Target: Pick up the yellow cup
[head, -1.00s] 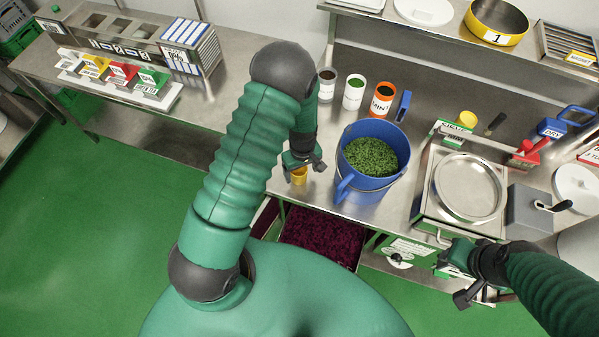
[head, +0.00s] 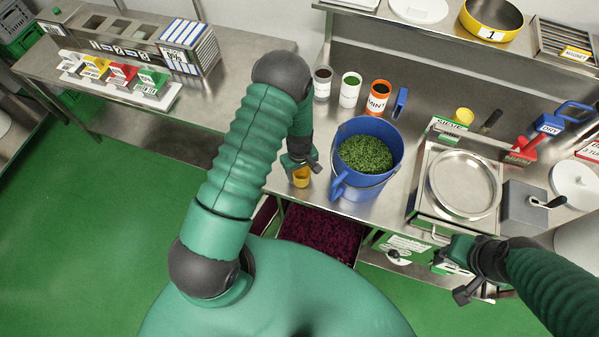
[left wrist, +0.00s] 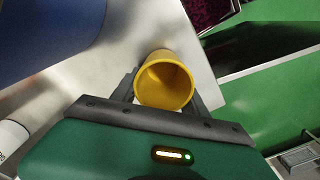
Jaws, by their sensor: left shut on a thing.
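A small yellow cup (head: 301,178) is at the front edge of the steel table, left of the blue bucket, in the head view. My left gripper (head: 301,164) is shut on it. In the left wrist view the yellow cup (left wrist: 165,82) sits between the two dark fingers of my left gripper (left wrist: 166,92), its open mouth towards the camera. Whether its base touches the table cannot be told.
A blue bucket (head: 386,186) of green leaves stands just right of the left gripper. Several canisters (head: 349,92) stand behind it. A round steel sieve pan (head: 464,184) is to the right. A crate of dark red material (head: 325,236) is below the table edge.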

